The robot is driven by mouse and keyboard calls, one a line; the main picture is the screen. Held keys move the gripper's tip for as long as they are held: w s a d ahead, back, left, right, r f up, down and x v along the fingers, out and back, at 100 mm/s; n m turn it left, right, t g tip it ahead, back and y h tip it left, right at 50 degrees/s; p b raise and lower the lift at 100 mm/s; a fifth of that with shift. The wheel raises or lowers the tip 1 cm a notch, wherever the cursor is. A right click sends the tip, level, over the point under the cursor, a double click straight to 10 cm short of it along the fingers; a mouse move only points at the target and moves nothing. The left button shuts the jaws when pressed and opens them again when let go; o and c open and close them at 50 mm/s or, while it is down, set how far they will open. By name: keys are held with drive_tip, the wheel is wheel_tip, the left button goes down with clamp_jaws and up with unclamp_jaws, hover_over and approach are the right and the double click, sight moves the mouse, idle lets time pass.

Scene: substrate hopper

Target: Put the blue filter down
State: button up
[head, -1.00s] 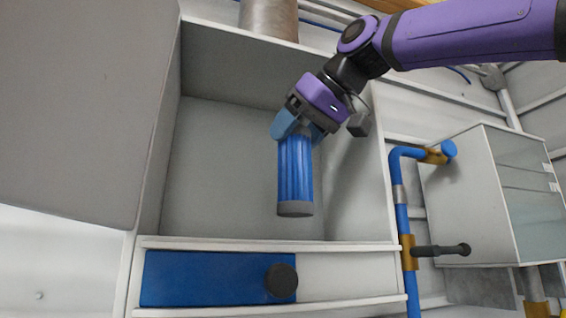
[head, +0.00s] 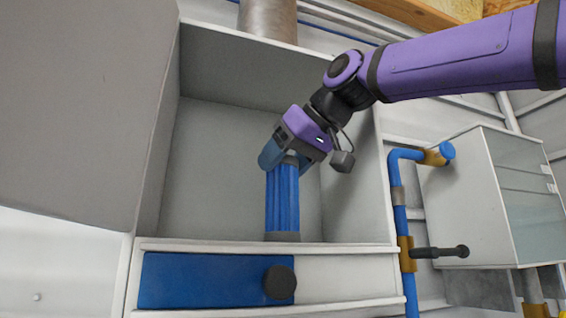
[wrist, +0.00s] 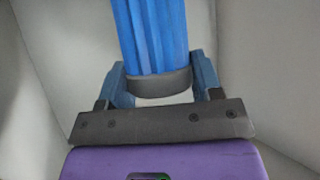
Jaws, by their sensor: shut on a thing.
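The blue filter (head: 282,200) is a ribbed blue cylinder with grey end caps. It stands nearly upright inside the open grey hopper box, and its lower end is partly hidden behind the box's front edge. I cannot tell whether it touches the box floor. My gripper (head: 284,160) is shut on the filter's upper end. In the wrist view, the blue fingers of my gripper (wrist: 160,85) flank the grey cap of the filter (wrist: 150,35).
The hopper box (head: 390,190) has walls around the filter, with free room to its left. Below it is a blue sliding panel (head: 200,280) with a black knob (head: 279,282). A blue pipe (head: 400,190) with a black handle (head: 440,252) stands to the right.

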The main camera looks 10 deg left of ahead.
drive_tip(key=shift+f, duration=0.1)
drive_tip(key=o, duration=1.3)
drive_tip(key=shift+c, duration=0.2)
drive_tip(key=shift+r, duration=0.2)
drive_tip(key=v, duration=1.2)
